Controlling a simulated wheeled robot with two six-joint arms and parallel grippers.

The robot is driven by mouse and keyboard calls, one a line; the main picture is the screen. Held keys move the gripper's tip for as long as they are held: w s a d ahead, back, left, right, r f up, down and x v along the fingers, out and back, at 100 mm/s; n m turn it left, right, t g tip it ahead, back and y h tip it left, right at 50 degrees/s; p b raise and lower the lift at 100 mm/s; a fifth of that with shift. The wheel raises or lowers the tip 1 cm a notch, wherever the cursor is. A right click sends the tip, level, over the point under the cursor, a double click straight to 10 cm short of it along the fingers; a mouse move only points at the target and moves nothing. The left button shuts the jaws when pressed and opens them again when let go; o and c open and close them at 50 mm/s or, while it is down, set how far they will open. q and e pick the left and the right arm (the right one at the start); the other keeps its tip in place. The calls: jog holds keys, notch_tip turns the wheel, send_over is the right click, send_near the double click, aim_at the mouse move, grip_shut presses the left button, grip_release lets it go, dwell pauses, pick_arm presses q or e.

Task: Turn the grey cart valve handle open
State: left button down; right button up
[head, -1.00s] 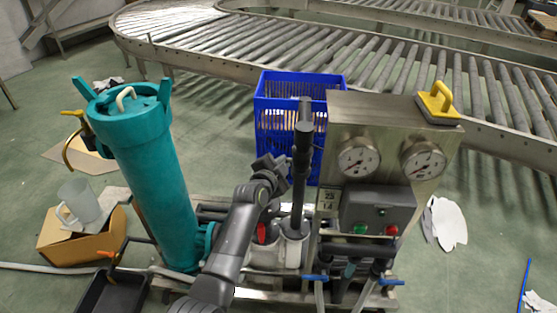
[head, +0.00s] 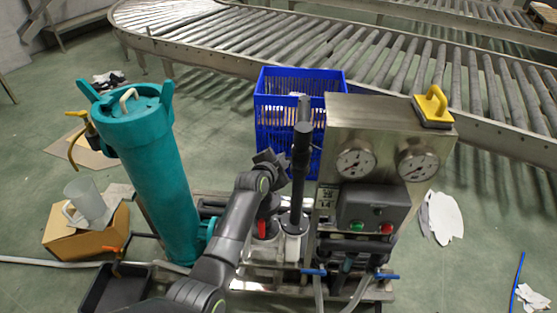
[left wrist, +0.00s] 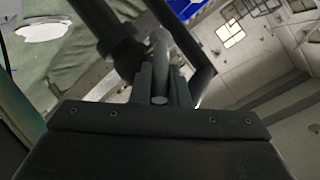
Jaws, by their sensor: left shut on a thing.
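My left gripper (head: 270,157) is beside the dark upright pipe (head: 301,160) in the middle of the cart. In the left wrist view, the fingers of my left gripper (left wrist: 162,88) are closed around a grey bar handle (left wrist: 161,48). Its round light end shows between the fingers, and dark pipes pass behind it. In the head view the handle is mostly hidden at the gripper and cannot be made out clearly. My right gripper is in neither view.
A teal filter vessel (head: 155,180) stands to the left of my arm. A steel panel (head: 395,125) with two gauges stands to the right, with blue levers (head: 313,272) below. A blue crate (head: 283,110) is behind. A cardboard box (head: 85,230) is at left.

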pick_arm(q)
jog(key=shift+w+a+r, duration=0.1)
jog(key=shift+w+r, duration=0.05)
jog(key=shift+r, duration=0.2)
jog(key=c, duration=1.4)
grip_release()
jog(key=shift+f, duration=0.2)
jog(key=p+v, duration=0.1)
jog(key=v, duration=1.6)
jog(key=shift+s+a, duration=0.1)
jog(key=shift+s, duration=0.2)
jog(key=shift+c, duration=0.4)
